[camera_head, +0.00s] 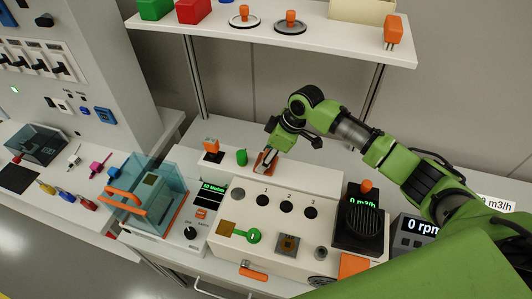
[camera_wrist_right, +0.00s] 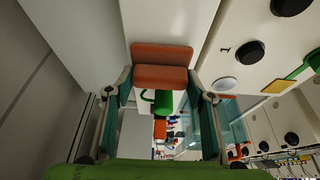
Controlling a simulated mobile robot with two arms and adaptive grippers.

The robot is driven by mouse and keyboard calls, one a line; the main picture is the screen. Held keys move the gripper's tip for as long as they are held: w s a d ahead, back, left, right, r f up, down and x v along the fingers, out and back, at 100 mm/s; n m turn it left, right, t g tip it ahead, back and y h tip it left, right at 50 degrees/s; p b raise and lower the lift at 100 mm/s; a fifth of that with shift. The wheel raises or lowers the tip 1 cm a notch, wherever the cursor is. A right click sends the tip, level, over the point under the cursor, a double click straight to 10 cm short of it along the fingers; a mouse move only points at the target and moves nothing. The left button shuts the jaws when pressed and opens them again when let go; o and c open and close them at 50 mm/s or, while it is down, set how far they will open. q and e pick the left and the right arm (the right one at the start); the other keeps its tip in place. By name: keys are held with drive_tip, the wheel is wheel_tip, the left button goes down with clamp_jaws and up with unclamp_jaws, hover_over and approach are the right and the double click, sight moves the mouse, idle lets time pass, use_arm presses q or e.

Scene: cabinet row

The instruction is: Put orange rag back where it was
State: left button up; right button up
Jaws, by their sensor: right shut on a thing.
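The orange rag (camera_head: 264,164) is at the top of the white panel box, left of the panel's middle. It also shows in the right wrist view as a reddish-orange piece (camera_wrist_right: 160,77) between the fingertips, with a flat orange part behind it against the white surface. My right gripper (camera_head: 268,154) reaches down from the right and is shut on the rag; its fingers (camera_wrist_right: 160,82) touch both sides. Whether the rag rests on the surface is hard to tell. My left gripper is not in view.
A green-topped piece (camera_head: 241,157) and an orange-topped piece (camera_head: 211,146) stand just left of the gripper. A shelf (camera_head: 340,40) hangs above. A black device (camera_head: 359,222) with an orange knob is on the right. A flat orange square (camera_head: 354,265) lies in front of it.

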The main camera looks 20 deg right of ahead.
drive_tip(key=shift+a+f, duration=0.1)
drive_tip(key=shift+f, duration=0.05)
drive_tip(key=o, duration=1)
drive_tip(key=b+v, duration=0.2)
drive_tip(key=v, duration=1)
drive_tip(key=shift+s, duration=0.1)
